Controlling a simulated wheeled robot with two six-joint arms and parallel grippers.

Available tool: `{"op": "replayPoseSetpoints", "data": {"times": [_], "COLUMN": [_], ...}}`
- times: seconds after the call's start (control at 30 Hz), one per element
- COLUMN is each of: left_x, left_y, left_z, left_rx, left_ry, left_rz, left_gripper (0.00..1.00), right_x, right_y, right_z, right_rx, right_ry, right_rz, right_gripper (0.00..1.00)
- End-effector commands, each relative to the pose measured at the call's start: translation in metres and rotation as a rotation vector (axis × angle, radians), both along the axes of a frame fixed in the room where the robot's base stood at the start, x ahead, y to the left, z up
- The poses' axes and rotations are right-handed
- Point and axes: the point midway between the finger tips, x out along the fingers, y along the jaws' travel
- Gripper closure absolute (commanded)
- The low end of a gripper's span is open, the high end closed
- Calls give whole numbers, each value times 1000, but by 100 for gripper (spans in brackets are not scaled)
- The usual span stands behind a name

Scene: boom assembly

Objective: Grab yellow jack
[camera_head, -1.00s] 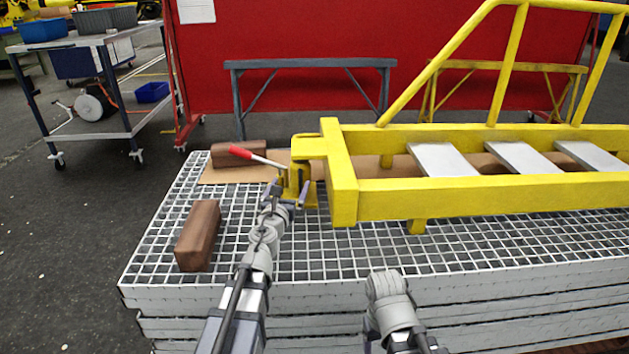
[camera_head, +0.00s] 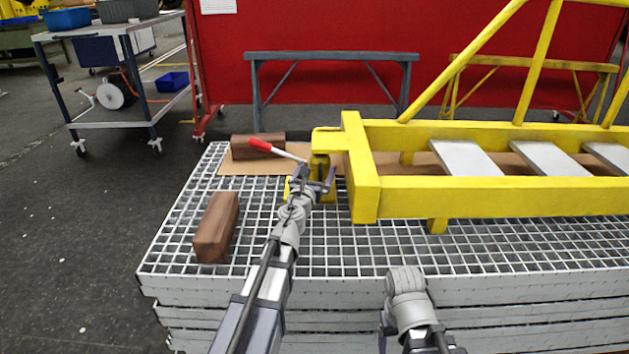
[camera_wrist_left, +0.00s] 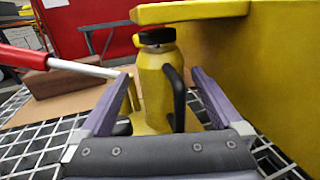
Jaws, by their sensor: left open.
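The yellow jack (camera_head: 320,163) stands upright on the grating, under the yellow beam end of the boom (camera_head: 366,198). In the left wrist view the jack (camera_wrist_left: 157,88) has a black screw top just below the beam, a black side handle and a long white lever with a red grip. My left gripper (camera_head: 314,182) is open in front of the jack. In the left wrist view its fingers (camera_wrist_left: 160,76) stand on either side of the jack body, with gaps showing. My right arm is at the lower middle; its gripper fingers do not show.
A brown block (camera_head: 216,227) lies on the grating (camera_head: 258,248) left of my left arm. Another brown block (camera_head: 257,146) lies behind, near the red lever grip (camera_head: 260,145). A cardboard sheet (camera_head: 236,169) lies beneath the jack area. A cart (camera_head: 112,124) stands at the back left.

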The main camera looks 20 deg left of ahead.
Motion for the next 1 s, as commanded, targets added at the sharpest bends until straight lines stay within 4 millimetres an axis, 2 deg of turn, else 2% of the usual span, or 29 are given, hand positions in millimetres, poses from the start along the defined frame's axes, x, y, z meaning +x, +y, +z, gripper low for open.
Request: {"op": "replayPoseSetpoints", "data": {"times": [0.03,0.2,0.47,1.0], "left_x": [12,35,35,35], "left_y": [0,0,0,-1], "left_z": [1,1,1,1], "left_rx": [0,0,0,0], "left_ry": [0,0,0,0], "left_rz": [0,0,0,0], "left_gripper": [0,0,1,62], "right_x": [0,0,0,0], "right_y": [0,0,0,0], "right_z": [1,1,1,1], "right_rx": [0,0,0,0], "right_ry": [0,0,0,0], "right_rz": [0,0,0,0], "right_gripper": [28,28,28,28]}}
